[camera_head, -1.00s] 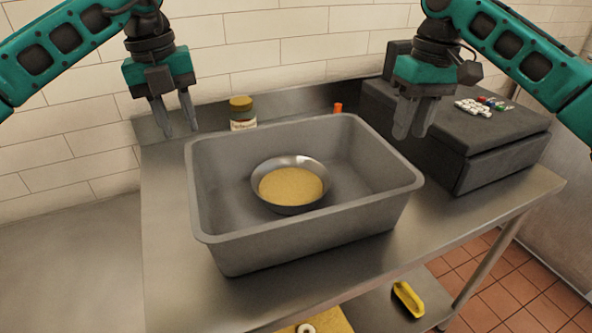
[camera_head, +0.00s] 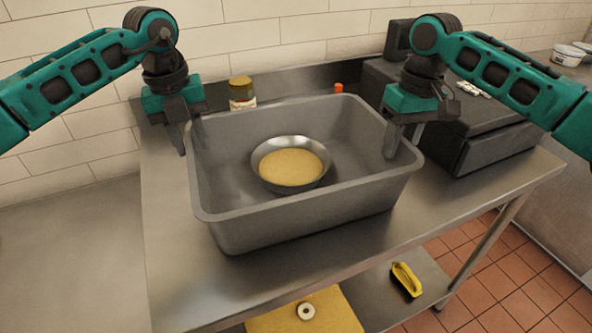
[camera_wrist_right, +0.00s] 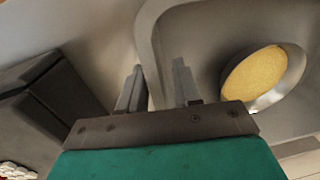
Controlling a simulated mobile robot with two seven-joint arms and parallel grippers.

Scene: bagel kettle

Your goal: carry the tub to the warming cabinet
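The grey rectangular tub (camera_head: 310,222) stands on the steel table in the head view. A metal bowl of yellow grain-like stuff (camera_head: 291,167) sits inside it, and the bowl also shows in the right wrist view (camera_wrist_right: 255,80). My left gripper (camera_head: 188,140) is open at the tub's left rim. My right gripper (camera_head: 403,148) is open at the right rim. In the right wrist view, the fingers of the right gripper (camera_wrist_right: 157,88) are apart, with the tub's rim (camera_wrist_right: 148,45) between them or just beyond; contact is unclear. I cannot pick out the warming cabinet with certainty.
A dark grey box-like unit (camera_head: 500,147) with small items on top stands right of the tub. A jar (camera_head: 242,93) and an orange-capped item (camera_head: 338,88) are behind it. A yellow object (camera_head: 406,280) lies on the lower shelf. The table's front strip is clear.

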